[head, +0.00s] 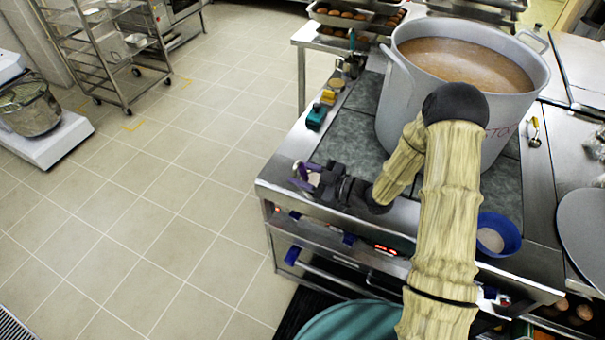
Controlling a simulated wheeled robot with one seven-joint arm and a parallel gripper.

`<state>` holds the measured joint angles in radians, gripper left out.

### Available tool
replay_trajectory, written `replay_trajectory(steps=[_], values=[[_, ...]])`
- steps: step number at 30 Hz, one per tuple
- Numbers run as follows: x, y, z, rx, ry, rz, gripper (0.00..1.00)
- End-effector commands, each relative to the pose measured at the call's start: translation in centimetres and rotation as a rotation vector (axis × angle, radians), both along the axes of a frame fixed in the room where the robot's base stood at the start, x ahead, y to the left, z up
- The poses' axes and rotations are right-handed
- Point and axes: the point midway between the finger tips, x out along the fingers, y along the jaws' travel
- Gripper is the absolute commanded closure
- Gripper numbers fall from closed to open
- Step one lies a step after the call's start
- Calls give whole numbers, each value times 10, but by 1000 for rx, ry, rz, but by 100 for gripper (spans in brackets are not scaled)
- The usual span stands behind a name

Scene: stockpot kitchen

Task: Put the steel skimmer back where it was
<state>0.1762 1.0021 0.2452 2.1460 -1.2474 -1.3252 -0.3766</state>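I cannot make out a steel skimmer for certain in the head view. My gripper (301,176), with dark and purple parts, is at the left front corner of the steel cooking range (283,178), pointing left. Its fingers are small here, and a pale patch shows between them. I cannot tell whether they hold anything or are open. The big grey stockpot (395,100) stands on the range behind my arm, filled with brownish liquid (465,62). My arm hides part of the pot's front and of the range top.
A blue bowl (511,231) with pale contents sits at the range's front right. Small items, including a teal block (316,116), line the left edge. A small yellow-and-metal tool (535,128) lies right of the pot. A wire rack (118,50) stands back left. The tiled floor (170,210) is clear.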

Motion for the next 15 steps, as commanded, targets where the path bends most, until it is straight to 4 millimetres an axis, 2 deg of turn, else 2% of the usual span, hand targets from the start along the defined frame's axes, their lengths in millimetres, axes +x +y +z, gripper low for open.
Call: replay_trajectory(steps=[8,15], values=[[0,0,4,0,0,0,64],[-11,-33,1,-2,-1,-5,64]])
